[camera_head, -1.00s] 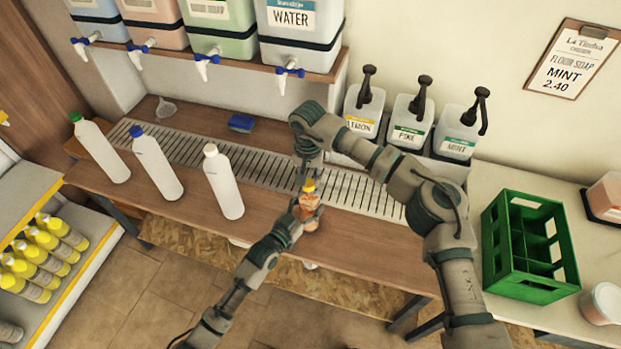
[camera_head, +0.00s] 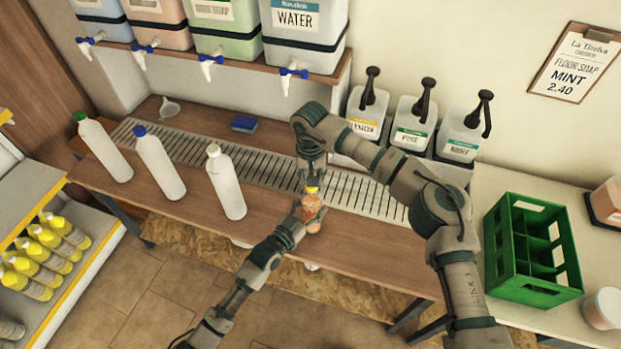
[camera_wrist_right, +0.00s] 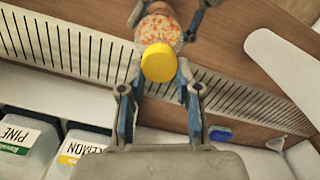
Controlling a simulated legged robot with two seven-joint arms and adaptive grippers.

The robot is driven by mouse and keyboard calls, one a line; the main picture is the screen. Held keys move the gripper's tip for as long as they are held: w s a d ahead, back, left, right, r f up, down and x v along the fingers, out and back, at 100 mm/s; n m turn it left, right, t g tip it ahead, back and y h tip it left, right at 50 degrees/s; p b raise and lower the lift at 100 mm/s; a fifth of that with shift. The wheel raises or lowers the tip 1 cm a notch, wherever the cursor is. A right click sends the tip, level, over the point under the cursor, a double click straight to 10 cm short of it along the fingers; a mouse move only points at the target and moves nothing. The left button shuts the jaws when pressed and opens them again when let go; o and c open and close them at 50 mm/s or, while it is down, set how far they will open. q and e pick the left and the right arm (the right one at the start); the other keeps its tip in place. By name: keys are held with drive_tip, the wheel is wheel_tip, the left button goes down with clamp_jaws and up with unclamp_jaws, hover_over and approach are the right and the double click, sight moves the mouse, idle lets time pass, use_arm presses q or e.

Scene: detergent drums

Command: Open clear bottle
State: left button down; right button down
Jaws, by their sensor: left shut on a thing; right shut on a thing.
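The bottle (camera_head: 314,226) has an orange speckled body and a yellow cap (camera_head: 312,190). It stands roughly upright near the front edge of the wooden bench. My left gripper (camera_head: 307,211) is shut on the bottle's body from the front left and hides part of it. My right gripper (camera_head: 312,181) comes from above and is shut on the cap. In the right wrist view the yellow cap (camera_wrist_right: 159,62) lies between the fingertips of the right gripper (camera_wrist_right: 160,78), with the speckled bottle (camera_wrist_right: 160,27) beyond it. Whether the cap is loose cannot be told.
White bottles (camera_head: 228,185) stand to the left on the bench (camera_head: 200,213). A blue sponge (camera_head: 244,124) and funnel (camera_head: 169,106) lie behind the drain grate (camera_head: 265,175). Pump containers (camera_head: 412,125) stand behind my right arm. A green crate (camera_head: 533,250) is at right.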

use_arm(q)
drive_tip(key=shift+f, duration=0.1)
use_arm(e)
drive_tip(key=shift+r, duration=1.1)
drive_tip(key=shift+r, duration=1.95)
use_arm(q)
drive_tip(key=shift+c, duration=0.4)
unclamp_jaws()
